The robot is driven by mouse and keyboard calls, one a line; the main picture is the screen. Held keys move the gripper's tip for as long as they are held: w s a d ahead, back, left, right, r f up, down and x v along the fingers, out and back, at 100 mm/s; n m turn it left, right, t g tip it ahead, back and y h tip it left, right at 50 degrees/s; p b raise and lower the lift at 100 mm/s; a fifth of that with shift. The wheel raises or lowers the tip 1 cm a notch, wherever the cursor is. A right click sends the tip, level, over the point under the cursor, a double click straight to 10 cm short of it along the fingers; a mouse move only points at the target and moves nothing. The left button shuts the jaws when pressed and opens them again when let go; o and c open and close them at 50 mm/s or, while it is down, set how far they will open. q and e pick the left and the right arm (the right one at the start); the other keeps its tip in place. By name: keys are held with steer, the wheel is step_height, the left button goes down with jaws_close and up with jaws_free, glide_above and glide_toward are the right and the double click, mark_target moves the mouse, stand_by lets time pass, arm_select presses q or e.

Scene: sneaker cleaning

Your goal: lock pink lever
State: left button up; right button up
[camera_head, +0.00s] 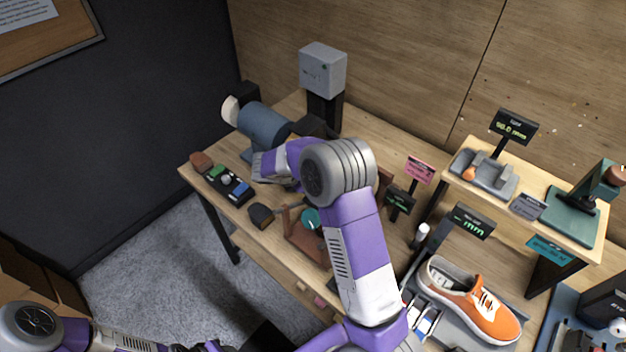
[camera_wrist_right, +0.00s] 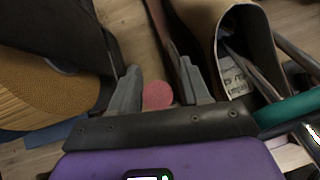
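My right arm reaches across the workbench in the head view, and its gripper is mostly hidden behind its own links near the grey-blue cylinder (camera_head: 263,125). In the right wrist view my right gripper (camera_wrist_right: 159,88) has its two fingers apart. A round pink piece (camera_wrist_right: 157,95) shows in the gap between them, perhaps the end of the pink lever. I cannot tell whether the fingers touch it, and no lever arm is clear. In the head view the pink piece is hidden. My left arm is at the lower left, with its gripper out of view.
A ribbed tan round surface (camera_wrist_right: 40,85) and a beige hollow shell (camera_wrist_right: 245,45) flank the fingers closely. On the bench are a black tray (camera_head: 229,186), a grey box on a post (camera_head: 322,70) and an orange sneaker (camera_head: 478,308). A raised shelf (camera_head: 560,220) stands right.

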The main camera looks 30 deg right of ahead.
steer(key=shift+p+v, duration=0.45)
steer(key=shift+v, duration=3.35)
